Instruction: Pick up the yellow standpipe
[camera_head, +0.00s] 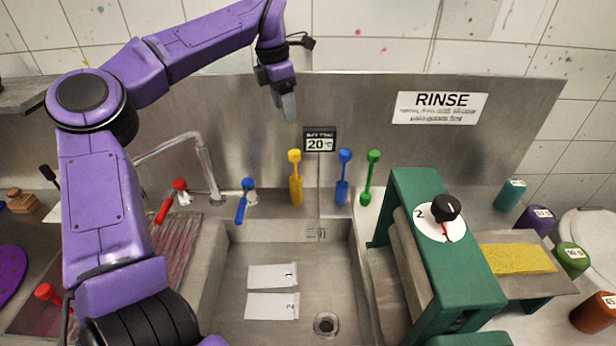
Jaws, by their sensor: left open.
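The yellow standpipe (296,180) stands upright on the ledge behind the sink, with a round knob on top. A blue standpipe (343,180) and a green one (370,180) stand to its right. My left gripper (289,112) hangs pointing down in front of the steel backsplash, above the yellow standpipe's knob and slightly to its left in the picture. It is apart from the standpipe and holds nothing. Its fingers are seen nearly edge-on. My right gripper is not in view.
The sink (232,290) holds two white labelled strips near its drain (326,323). A curved tap (206,165), a red-handled lever (171,203) and a blue-handled lever (244,203) stand left of the standpipe. A green press (440,245) stands right. A 20° display (319,140) is close behind.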

